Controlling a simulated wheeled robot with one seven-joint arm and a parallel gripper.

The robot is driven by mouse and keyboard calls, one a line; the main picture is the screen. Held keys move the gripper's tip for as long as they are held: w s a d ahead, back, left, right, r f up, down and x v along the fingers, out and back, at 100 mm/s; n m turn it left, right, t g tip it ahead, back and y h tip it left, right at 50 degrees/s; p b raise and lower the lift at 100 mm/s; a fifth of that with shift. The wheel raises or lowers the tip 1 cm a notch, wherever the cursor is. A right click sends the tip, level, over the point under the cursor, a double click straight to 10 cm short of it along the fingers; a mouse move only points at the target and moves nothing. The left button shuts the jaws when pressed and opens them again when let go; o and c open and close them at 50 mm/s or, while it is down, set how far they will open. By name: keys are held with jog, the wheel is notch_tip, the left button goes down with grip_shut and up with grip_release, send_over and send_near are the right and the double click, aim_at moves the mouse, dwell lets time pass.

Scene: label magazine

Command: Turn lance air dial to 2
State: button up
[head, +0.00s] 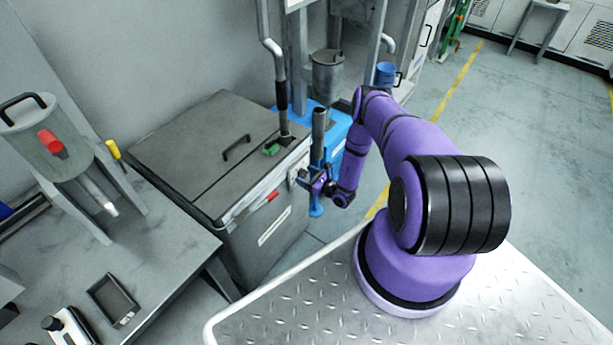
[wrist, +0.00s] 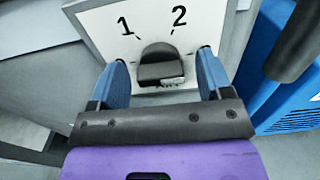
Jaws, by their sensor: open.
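The lance air dial (wrist: 160,64) is a black knob on a white plate (wrist: 98,27) marked 1 at upper left and 2 at upper right. I cannot tell for sure which number the knob points to. My gripper (wrist: 162,62) is open, with one blue finger on the left of the knob and one on the right. Gaps show between the fingers and the knob. In the head view my gripper (head: 308,181) is small, at the right front corner of the grey chest, and hides most of the dial.
The grey lidded chest (head: 215,150) stands left of my gripper. A blue unit (head: 335,130) is just behind it, and its blue side also fills the right of the wrist view (wrist: 285,85). A grey pipe (head: 319,125) rises close by. Floor to the right is open.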

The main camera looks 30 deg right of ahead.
jog(key=shift+c, duration=0.4)
jog(key=c, duration=0.8)
jog(key=shift+c, duration=0.2)
jog(key=shift+n, duration=0.3)
jog(key=n, duration=0.5)
jog(key=shift+n, duration=0.3)
jog(key=n, duration=0.5)
jog(key=shift+s+a+f, duration=0.1)
jog(key=shift+n, duration=0.4)
jog(key=o, duration=0.9)
